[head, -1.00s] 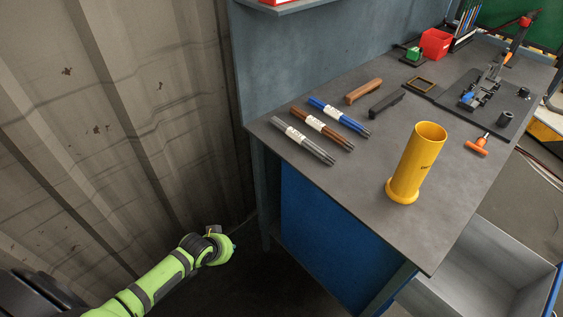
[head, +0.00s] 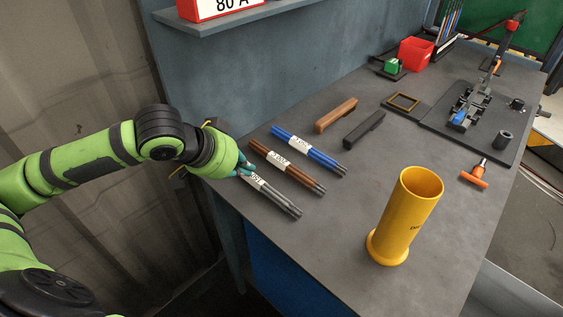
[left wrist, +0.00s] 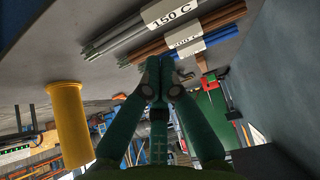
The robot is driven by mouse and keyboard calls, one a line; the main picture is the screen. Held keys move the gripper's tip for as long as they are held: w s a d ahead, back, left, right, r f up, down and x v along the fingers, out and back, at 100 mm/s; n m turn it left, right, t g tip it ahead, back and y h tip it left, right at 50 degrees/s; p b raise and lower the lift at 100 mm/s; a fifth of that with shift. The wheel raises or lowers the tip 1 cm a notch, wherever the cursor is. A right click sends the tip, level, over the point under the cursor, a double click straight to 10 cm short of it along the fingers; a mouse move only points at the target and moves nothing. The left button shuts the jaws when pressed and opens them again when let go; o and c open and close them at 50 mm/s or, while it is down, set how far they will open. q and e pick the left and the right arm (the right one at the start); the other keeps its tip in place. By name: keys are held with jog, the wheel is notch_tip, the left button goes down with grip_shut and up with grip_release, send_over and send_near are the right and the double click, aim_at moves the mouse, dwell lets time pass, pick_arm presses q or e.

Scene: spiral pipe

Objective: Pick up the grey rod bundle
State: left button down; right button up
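The grey rod bundle (head: 272,195) lies on the workbench in the head view, with a white label around it. It is the nearest of three bundles, and its upper-left end is partly hidden by my left gripper (head: 248,168). In the left wrist view the grey rods (left wrist: 118,38) with the "150 C" label (left wrist: 168,11) lie past the fingertips. My left gripper's fingers (left wrist: 160,64) are together there, with nothing seen between them. I cannot tell whether they touch the bundle. My right gripper is not in view.
A brown bundle (head: 285,166) and a blue bundle (head: 310,151) lie alongside. A yellow tube (head: 405,220) stands to the right. Brown (head: 336,115) and black (head: 364,130) bars lie behind. A shelf (head: 225,20) overhangs at the wall. The bench (head: 335,222) is clear before the tube.

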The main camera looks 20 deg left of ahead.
aim_at(257, 186)
pick_arm(q)
jog(key=x, duration=0.4)
jog(key=shift+w+f, duration=0.1)
jog(key=shift+w, duration=0.2)
jog(key=x, duration=0.3)
jog(key=shift+w+f, duration=0.55)
jog(key=shift+w+d+f, duration=0.1)
jog(key=shift+f, duration=0.05)
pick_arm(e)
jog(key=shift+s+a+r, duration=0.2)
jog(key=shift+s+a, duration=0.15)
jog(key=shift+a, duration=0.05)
